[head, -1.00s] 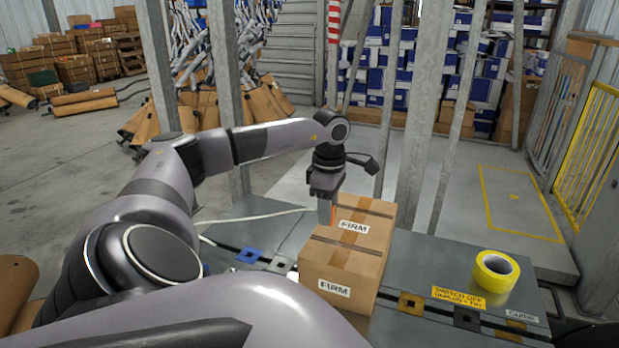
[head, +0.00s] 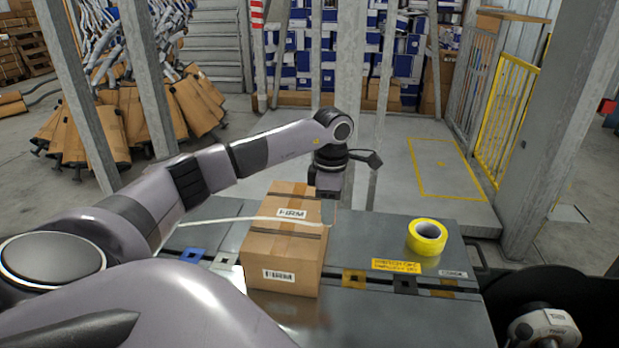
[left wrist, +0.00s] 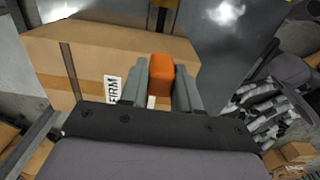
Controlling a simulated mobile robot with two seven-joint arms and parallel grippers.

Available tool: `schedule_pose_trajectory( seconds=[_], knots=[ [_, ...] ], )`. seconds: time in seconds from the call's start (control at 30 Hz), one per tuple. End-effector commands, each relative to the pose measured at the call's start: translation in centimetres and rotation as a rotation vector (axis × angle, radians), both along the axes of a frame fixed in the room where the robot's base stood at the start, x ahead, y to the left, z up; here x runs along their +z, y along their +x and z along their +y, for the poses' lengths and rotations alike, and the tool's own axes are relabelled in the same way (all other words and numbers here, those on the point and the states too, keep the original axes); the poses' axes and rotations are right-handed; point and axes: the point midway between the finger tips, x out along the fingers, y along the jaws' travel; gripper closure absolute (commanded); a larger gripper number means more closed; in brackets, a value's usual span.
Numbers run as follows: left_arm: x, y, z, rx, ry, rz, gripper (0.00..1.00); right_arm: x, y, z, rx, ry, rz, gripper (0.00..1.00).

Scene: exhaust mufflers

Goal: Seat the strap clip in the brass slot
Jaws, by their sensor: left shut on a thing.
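The orange clip (left wrist: 161,76) sits between the fingers of my left gripper (left wrist: 160,88) in the left wrist view; the gripper is shut on it. In the head view my left gripper (head: 329,198) is at the far right edge of the cardboard box (head: 283,240); its clip is not clear there. The white strap (head: 235,219) runs from the left across the box top to beside the gripper. A brass-coloured slot piece (head: 353,279) is on the bench's dark strip, right of the box. My right gripper is out of view.
The grey bench (head: 370,235) carries a yellow tape roll (head: 426,237) and a yellow warning label (head: 397,266). A blue slot piece (head: 192,255) lies left of the box, a black one (head: 405,284) right of the brass one. Metal posts stand behind the bench.

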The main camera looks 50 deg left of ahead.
Motion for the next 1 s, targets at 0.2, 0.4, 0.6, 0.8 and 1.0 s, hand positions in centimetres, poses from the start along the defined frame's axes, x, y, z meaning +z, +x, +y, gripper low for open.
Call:
schedule_pose_trajectory(
  seconds=[0.2,0.4,0.6,0.8,1.0],
  knots=[
    [-1.5,1.7,-2.1,0.000,0.000,0.003,0.95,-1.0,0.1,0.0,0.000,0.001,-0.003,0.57],
    [-4.4,2.5,-2.9,0.000,0.001,0.001,0.95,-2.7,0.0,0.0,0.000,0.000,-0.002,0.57],
    [-7.1,3.2,-3.8,-0.001,0.000,0.000,0.95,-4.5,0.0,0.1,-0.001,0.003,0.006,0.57],
    [-9.8,3.9,-4.7,-0.001,-0.001,-0.001,0.95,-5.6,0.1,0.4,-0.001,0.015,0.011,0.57],
    [-11.5,4.5,-5.3,-0.001,-0.001,-0.001,0.95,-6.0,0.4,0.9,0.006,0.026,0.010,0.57]
  ],
)
